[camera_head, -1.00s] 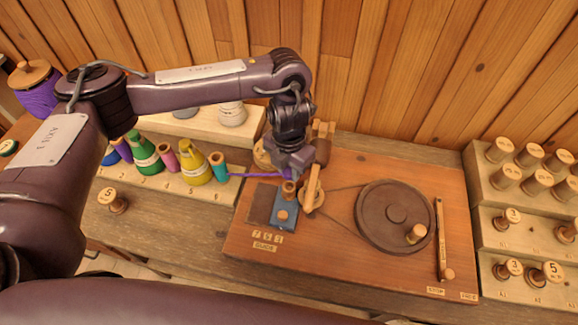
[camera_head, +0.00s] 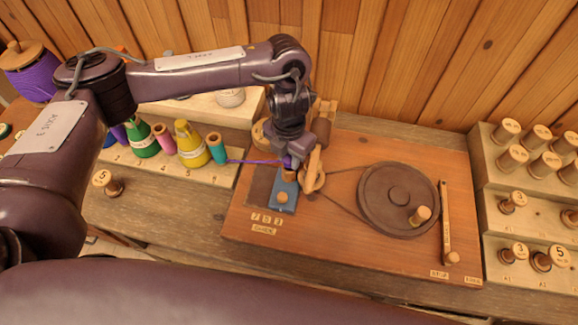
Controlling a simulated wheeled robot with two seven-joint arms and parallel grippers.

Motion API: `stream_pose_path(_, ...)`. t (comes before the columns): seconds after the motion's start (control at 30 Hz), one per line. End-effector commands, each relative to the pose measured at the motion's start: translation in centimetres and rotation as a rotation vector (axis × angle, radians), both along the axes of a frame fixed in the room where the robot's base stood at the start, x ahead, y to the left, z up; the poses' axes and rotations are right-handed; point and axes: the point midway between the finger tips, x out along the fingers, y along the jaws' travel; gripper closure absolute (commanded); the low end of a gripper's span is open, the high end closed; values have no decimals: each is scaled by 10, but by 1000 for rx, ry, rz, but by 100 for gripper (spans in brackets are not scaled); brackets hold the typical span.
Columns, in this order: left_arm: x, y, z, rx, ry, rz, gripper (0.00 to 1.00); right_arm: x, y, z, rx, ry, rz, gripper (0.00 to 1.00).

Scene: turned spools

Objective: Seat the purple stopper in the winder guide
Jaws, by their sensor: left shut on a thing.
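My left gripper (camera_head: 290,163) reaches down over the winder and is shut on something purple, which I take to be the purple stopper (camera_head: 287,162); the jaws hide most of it. A purple strand (camera_head: 252,162) runs from the teal spool (camera_head: 216,148) to the jaws. My right gripper is not in view.
The winder board (camera_head: 370,255) has a wooden wheel (camera_head: 316,172) beside the gripper, a large dark wheel (camera_head: 398,198) with a crank knob, and a lever (camera_head: 446,225). A rack of coloured spools (camera_head: 150,170) stands left. Numbered wooden pegs stand in tiered racks (camera_head: 530,225) at right.

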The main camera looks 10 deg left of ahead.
Motion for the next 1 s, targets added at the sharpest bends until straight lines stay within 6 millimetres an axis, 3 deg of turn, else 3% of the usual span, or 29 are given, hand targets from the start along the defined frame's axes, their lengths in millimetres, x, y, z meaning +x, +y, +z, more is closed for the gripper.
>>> stream_pose_path(0.43,0,0,-20,-1,0,0,94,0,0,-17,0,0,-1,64)
stream_pose_path(0.47,0,0,-18,0,-1,0,70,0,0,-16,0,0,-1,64)
stream_pose_path(0.63,0,0,-18,-1,0,0,48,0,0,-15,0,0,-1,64)
stream_pose_path(0.8,0,-1,-18,-1,0,0,47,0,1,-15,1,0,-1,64)
stream_pose_path(0.93,0,-1,-18,-2,0,0,31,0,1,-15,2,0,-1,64)
stream_pose_path(1.0,0,-1,-18,-2,0,-1,30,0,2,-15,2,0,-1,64)
